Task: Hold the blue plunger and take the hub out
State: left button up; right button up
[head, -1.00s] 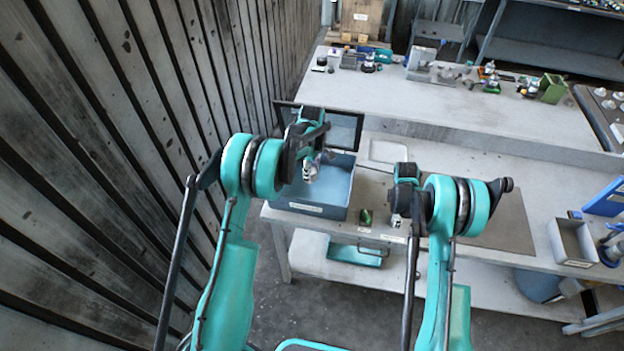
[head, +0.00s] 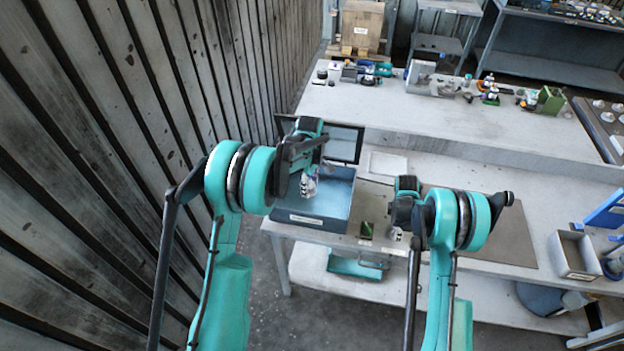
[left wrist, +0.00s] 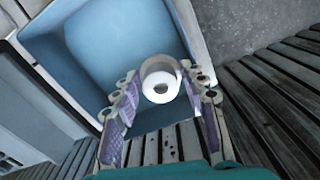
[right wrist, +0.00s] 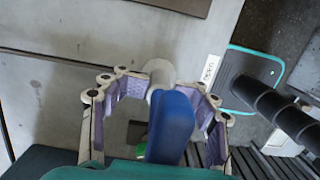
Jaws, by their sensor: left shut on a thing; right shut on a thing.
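My left gripper (head: 308,186) is over the blue open bin (head: 335,200) at the bench's left end. In the left wrist view its fingers (left wrist: 160,78) are shut on a whitish round hub (left wrist: 160,86) with a dark centre hole. The bin (left wrist: 88,45) lies below it. My right gripper (head: 398,234) is low over the bench's front edge. In the right wrist view its fingers (right wrist: 158,84) are shut on the blue plunger (right wrist: 170,128). A pale grey round end (right wrist: 158,70) shows at the plunger's far tip. The plunger is hidden in the head view.
A dark-framed panel (head: 342,140) stands behind the bin. A small green item (head: 366,230) sits at the bench's front edge. A brown mat (head: 510,240) and a grey box (head: 572,255) lie to the right. A slatted wall (head: 110,170) is close on the left.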

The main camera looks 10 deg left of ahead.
pick_arm(q)
jog(key=s, duration=1)
jog(key=shift+s, duration=0.2)
